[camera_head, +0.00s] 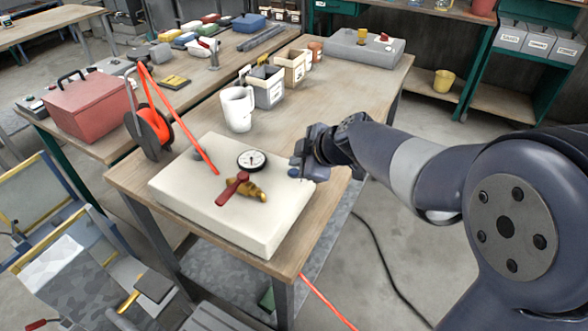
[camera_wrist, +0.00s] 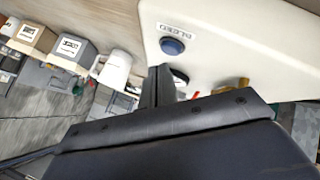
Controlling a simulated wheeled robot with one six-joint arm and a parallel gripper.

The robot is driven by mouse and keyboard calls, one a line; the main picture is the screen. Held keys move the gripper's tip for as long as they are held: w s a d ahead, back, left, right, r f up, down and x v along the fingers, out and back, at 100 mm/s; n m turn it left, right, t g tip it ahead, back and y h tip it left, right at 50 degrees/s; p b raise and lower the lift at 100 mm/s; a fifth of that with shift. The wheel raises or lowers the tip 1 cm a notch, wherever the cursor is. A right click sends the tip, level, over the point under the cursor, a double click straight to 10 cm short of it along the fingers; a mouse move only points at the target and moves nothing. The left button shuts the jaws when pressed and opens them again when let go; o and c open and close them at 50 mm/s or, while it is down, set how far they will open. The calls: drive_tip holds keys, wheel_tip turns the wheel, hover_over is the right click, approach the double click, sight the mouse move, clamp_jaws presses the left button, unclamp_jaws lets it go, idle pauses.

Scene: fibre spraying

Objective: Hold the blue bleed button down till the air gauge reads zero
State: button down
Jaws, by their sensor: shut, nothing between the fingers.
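The blue bleed button (camera_wrist: 172,46) is a round cap in a dark ring on a cream panel box (camera_head: 205,205), beside a BLEED label (camera_wrist: 175,29). My gripper (camera_wrist: 158,70) is shut and empty. In the wrist view its tips are close to the button but appear apart from it. In the head view my gripper (camera_head: 298,168) is over the panel's right end, where a bit of blue shows under it. The air gauge (camera_head: 252,160) is a white dial with a black rim, left of my gripper; its reading is too small to tell.
A brass valve with a red lever (camera_head: 233,190) sits on the panel in front of the gauge. A white mug (camera_head: 238,108) and open bins (camera_head: 266,86) stand behind. A hose reel (camera_head: 150,130) with an orange-red hose is at the left.

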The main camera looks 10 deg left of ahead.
wheel_tip(320, 180, up, 5)
drive_tip(key=shift+p, duration=1.15)
wheel_tip(320, 180, down, 2)
drive_tip(key=shift+f+b, duration=0.1)
drive_tip(key=shift+b, duration=0.45)
drive_tip(key=p, duration=0.2)
drive_tip(key=shift+a+r+p, duration=0.1)
drive_tip(key=shift+r+p, duration=0.2)
drive_tip(key=shift+p, duration=0.1)
drive_tip(key=p, duration=0.3)
drive_tip(key=shift+r+p, duration=0.9)
drive_tip(key=shift+r, duration=1.8)
